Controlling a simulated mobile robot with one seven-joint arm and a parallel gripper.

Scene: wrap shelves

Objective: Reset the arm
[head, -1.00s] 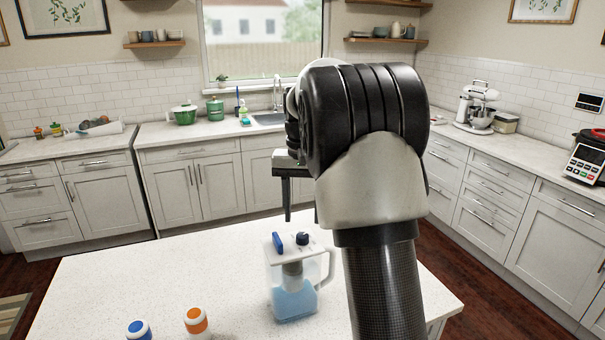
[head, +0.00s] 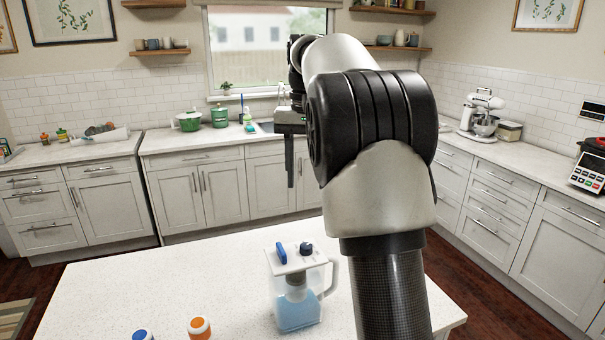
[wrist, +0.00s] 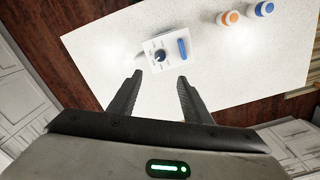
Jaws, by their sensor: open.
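My gripper (wrist: 158,84) is open and empty in the wrist view, its two dark fingers apart and pointing down toward the island. In the head view my gripper (head: 290,170) hangs above the far side of the island, left of my arm, partly hidden by it. A clear pitcher (head: 297,305) with blue liquid and a white lid stands upright on the island, below and nearer than the gripper. Its lid also shows in the wrist view (wrist: 165,52), beyond the fingertips. No object touches the fingers.
The white island top (head: 180,285) holds a blue-capped bottle (head: 142,336) and an orange-capped bottle (head: 200,328) at its near edge. Behind, a counter carries green pots (head: 189,121). A mixer (head: 480,115) stands on the right counter. The island's left part is clear.

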